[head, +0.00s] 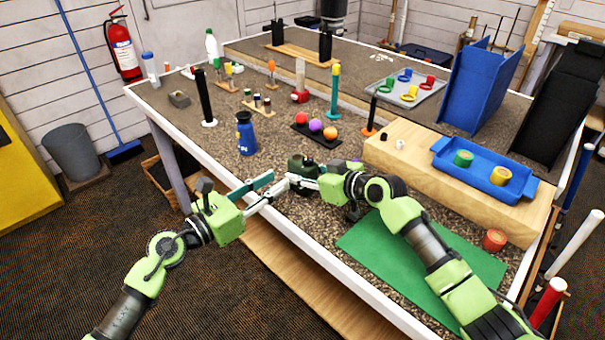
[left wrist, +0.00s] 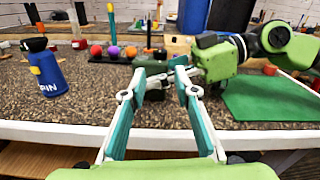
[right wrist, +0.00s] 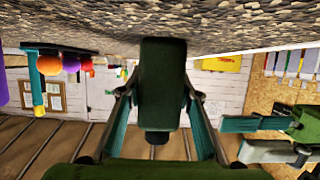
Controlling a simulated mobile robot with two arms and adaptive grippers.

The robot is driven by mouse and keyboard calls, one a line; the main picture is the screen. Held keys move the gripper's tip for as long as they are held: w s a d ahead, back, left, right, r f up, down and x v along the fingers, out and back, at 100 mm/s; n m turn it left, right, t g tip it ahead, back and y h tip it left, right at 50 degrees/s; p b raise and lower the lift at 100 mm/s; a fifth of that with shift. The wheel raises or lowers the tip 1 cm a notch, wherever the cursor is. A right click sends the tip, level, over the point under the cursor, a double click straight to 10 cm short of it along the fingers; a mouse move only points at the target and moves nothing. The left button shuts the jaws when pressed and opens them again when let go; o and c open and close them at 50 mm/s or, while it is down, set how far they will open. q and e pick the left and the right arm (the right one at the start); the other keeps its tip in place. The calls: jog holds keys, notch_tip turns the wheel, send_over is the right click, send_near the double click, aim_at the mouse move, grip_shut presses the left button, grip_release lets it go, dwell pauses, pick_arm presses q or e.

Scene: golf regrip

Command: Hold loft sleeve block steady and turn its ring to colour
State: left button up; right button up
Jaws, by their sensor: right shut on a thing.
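A dark green block, which I take as the loft sleeve block (head: 301,162), is at the table's front edge in the head view. My right gripper (head: 294,180) is shut on it; the right wrist view shows the block (right wrist: 162,85) between the fingers. A dark round part (right wrist: 157,137) shows at one end. No coloured ring mark is readable. My left gripper (head: 272,184) is open and empty, just left of the block. In the left wrist view its fingers (left wrist: 158,68) stand apart, with the block (left wrist: 153,88) beyond them, partly hidden.
A blue bottle (head: 246,134) and a black tray of coloured balls (head: 315,137) stand behind the block. A green mat (head: 375,245) lies to the right under my right arm. A blue tray (head: 470,177) sits on a wooden box (head: 410,165). The table's white front edge (head: 285,228) is close.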

pick_arm(q)
jog(key=shift+o, duration=1.2)
jog(key=w+d+r+g+h, duration=0.25)
jog(key=d+r+g, duration=0.25)
jog(key=d, duration=0.3)
notch_tip(320, 180, up, 8)
jog(key=m+g+y, duration=0.6)
jog(key=y, duration=0.5)
send_over(307, 158)
jog(key=s+a, duration=0.2)
jog(key=a, duration=0.3)
jog(key=x, duration=1.1)
jog(key=shift+d+f, duration=0.2)
jog(key=shift+f, duration=0.05)
grip_shut()
